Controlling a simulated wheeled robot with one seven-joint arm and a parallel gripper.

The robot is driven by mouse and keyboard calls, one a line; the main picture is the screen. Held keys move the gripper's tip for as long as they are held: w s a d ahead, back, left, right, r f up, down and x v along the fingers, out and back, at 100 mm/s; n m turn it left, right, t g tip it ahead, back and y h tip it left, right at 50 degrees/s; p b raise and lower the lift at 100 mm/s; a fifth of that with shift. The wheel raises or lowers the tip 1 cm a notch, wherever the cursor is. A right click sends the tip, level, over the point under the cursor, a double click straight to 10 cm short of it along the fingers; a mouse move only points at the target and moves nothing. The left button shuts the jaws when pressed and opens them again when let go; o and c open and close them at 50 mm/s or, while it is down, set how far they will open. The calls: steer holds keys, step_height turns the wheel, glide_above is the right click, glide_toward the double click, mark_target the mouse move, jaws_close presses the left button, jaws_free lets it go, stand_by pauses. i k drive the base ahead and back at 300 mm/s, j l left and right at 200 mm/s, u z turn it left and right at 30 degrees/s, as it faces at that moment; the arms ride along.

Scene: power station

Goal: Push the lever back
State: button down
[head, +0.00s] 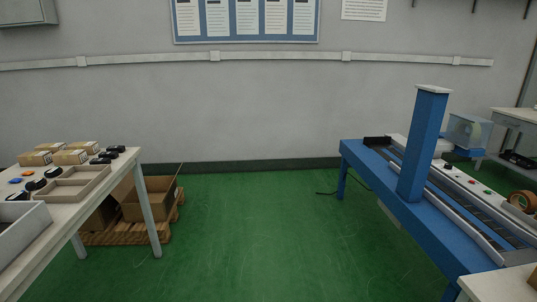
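I cannot make out a lever for certain in the head view. A blue bench-like machine (377,180) with rails and a blue upright post (424,145) stands at the right. A pale panel (470,187) with small red and green spots, perhaps buttons, runs along its far side. My gripper does not show in this view, so its state and its distance to the machine are hidden.
A white table (62,232) at the left holds small boxes (70,157), trays (73,183) and black parts. An open cardboard box (150,198) sits on a wooden pallet (160,231). The green floor (250,230) between table and machine is clear.

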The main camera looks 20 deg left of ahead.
mark_target(30, 186)
steer(key=i+j+u, duration=0.1)
steer(key=i+j, duration=0.35)
steer(key=i, duration=0.3)
steer(key=i+j+u, duration=0.15)
steer(key=i, duration=0.2)
steer(key=i+j+u, duration=0.1)
steer(key=j, duration=0.3)
steer(key=i+j+u, duration=0.1)
steer(key=j, duration=0.25)
steer(key=i+j+u, duration=0.1)
steer(key=i+j, duration=0.15)
steer(key=j, duration=0.1)
